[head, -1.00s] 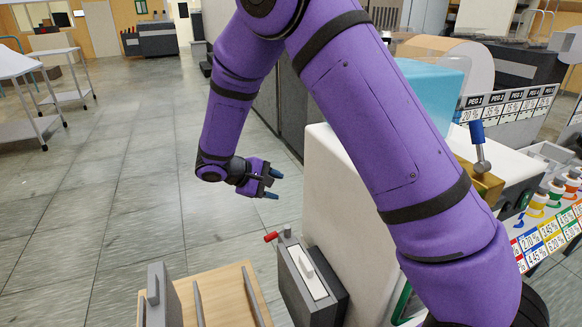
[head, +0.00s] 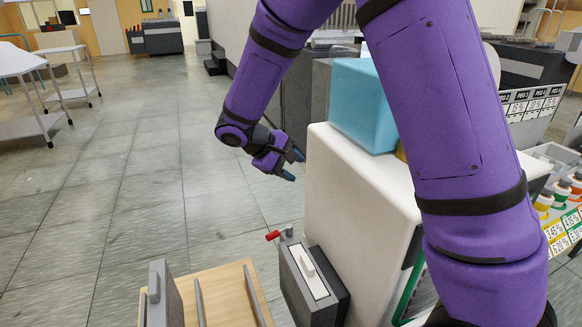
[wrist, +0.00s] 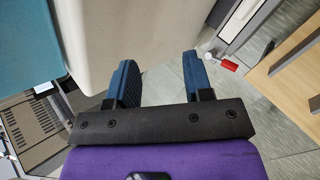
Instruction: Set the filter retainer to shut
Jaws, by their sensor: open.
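A red-tipped lever (head: 272,235), which looks like the filter retainer, sticks out to the left from the top of a grey box (head: 298,285) on the side of the white cabinet. In the wrist view its red end (wrist: 229,65) shows right of the fingers. My gripper (head: 291,166) is open and empty. It is in the air beyond and above the lever, beside the cabinet's left edge, and apart from both. In the wrist view its two blue fingers (wrist: 157,75) stand apart, with the cabinet's pale side behind them.
The white cabinet (head: 340,200) carries a light-blue block (head: 362,105). A wooden cart (head: 228,295) with grey upright parts stands left of the grey box. Open tiled floor (head: 130,190) lies to the left. Paint bottles (head: 560,190) are at the right.

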